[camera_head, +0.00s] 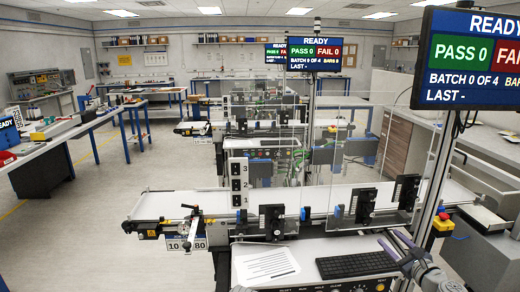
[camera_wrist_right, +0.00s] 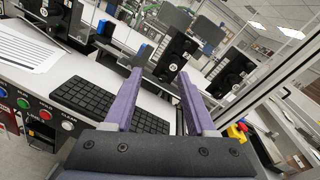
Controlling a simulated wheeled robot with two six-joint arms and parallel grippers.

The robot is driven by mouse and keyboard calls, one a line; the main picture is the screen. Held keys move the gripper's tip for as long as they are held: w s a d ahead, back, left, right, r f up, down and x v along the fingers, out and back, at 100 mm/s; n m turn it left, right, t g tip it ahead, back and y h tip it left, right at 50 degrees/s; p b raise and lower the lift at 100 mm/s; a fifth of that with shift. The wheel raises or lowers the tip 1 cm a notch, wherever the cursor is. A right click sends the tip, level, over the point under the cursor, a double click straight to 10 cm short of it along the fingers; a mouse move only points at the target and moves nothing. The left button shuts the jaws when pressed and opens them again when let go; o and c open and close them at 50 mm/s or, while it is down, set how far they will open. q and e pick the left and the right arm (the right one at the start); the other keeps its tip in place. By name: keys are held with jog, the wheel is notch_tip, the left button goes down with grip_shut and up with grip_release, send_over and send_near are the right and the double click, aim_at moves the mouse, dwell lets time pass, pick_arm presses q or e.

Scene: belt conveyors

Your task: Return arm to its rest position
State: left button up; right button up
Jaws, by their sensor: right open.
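My right gripper (camera_head: 391,240) is at the lower right of the head view, over the right end of the console by the keyboard (camera_head: 357,264). In the right wrist view its two purple fingers (camera_wrist_right: 160,75) stand apart, with nothing between them. The gripper is open and empty. The keyboard (camera_wrist_right: 110,106) lies partly behind the left finger in that view. My left gripper is not in view.
A white belt conveyor (camera_head: 330,197) with black sensor blocks (camera_head: 363,205) and clear panels runs behind the console. A white sheet (camera_head: 266,265) lies left of the keyboard. A monitor post (camera_head: 433,180) and a red-and-yellow emergency stop (camera_head: 442,222) stand close to the gripper's right.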

jog(key=s+a+f+n+g+y, duration=0.1)
jog(key=s+a+f+n+g, duration=0.2)
jog(key=a+n, duration=0.45)
jog(key=a+f+n+g+y, duration=0.2)
jog(key=a+f+n+g, duration=0.25)
jog(key=a, duration=0.55)
jog(key=s+a+f+n+g+y, duration=0.1)
jog(key=s+a+f+n+g, duration=0.15)
jog(key=a+f+n, duration=0.45)
jog(key=s+a+f+n+g+h, duration=0.3)
jog(key=s+n, duration=0.3)
jog(key=s, duration=0.2)
jog(key=s+a+f+n+g+h, duration=0.2)
jog(key=s+a+n+g+h, duration=0.2)
jog(key=s+a+n+h, duration=0.1)
jog(key=s+a+n, duration=0.1)
jog(key=s+n, duration=0.1)
jog(key=shift+s+f+n, duration=0.3)
jog(key=shift+s+f, duration=0.05)
jog(key=shift+f, duration=0.05)
